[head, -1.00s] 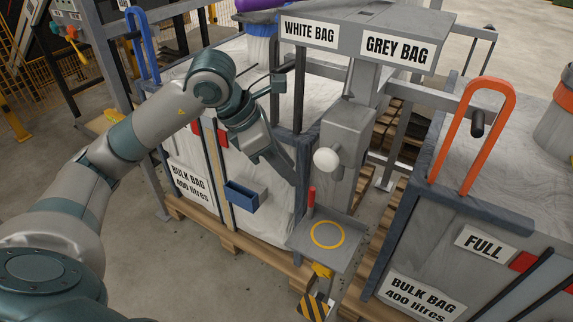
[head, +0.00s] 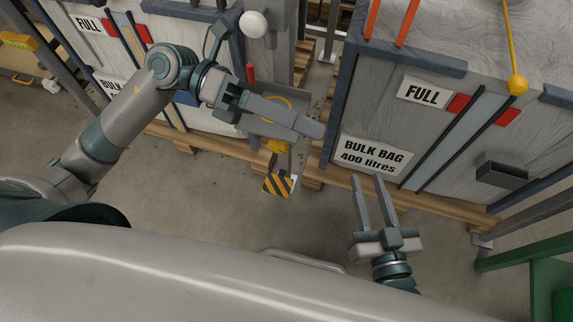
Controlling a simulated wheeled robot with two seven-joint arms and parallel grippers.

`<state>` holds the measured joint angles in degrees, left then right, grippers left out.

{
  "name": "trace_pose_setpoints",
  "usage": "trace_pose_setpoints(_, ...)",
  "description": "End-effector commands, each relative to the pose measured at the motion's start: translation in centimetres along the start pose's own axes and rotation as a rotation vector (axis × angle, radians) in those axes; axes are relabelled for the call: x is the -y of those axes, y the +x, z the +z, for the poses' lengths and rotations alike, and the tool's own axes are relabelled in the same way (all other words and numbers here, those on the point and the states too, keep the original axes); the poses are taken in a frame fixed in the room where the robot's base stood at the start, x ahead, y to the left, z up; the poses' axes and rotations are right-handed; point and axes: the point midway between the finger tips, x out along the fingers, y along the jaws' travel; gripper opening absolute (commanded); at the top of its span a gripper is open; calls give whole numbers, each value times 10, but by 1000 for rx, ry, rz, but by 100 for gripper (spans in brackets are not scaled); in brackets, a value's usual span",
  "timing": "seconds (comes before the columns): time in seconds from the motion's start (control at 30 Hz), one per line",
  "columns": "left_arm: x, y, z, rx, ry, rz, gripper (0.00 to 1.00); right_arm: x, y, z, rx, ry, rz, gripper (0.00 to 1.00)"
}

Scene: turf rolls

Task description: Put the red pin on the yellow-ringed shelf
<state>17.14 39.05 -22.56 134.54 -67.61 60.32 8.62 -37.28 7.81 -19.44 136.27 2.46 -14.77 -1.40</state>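The red pin (head: 251,73) stands upright at the back left corner of the small grey shelf (head: 297,88). Its lower end is hidden behind my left gripper. The yellow ring (head: 283,100) is marked on the shelf, to the right of the pin, and my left gripper covers its near part. My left gripper (head: 311,135) is in front of the shelf in the picture, pointing right. Its two fingers look apart, with nothing seen between them. My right gripper (head: 367,177) is lower right, fingers apart and empty, in front of the right bulk bag box.
A white knob (head: 254,24) on the grey post is just above the pin. A yellow-and-black striped block (head: 278,184) hangs below the shelf. The right bulk bag box (head: 380,110) stands close to the shelf's right. The floor in front is clear.

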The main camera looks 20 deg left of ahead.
Motion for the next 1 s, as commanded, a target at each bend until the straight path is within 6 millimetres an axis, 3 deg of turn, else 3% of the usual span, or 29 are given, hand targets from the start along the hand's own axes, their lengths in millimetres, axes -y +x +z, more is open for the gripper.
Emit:
trace_pose_setpoints(0.1,28,14,9,180,-172,-230,30,0,0,0,0,0,0,31)
trace_pose_setpoints(0.23,41,8,29,417,-402,-454,30,0,0,0,0,0,0,31)
trace_pose_setpoints(0.37,25,-11,44,665,-668,-632,30,0,0,0,0,0,0,31)
trace_pose_setpoints(0.47,-5,-28,44,855,-895,-735,30,0,0,0,0,0,0,31)
trace_pose_setpoints(0.57,-45,-39,29,1039,-1140,-810,30,0,0,0,0,0,0,31)
trace_pose_setpoints(0.7,-104,-42,-15,1261,-1492,-866,30,0,0,0,1,0,0,31)
trace_pose_setpoints(0.8,-134,-34,-52,1370,-1708,-878,30,0,0,0,1,0,0,31)
trace_pose_setpoints(0.9,-152,-24,-83,1436,-1866,-878,30,0,0,0,1,0,0,31)
trace_pose_setpoints(1.0,-161,-16,-101,1467,-1959,-876,30,0,0,0,1,0,0,31)
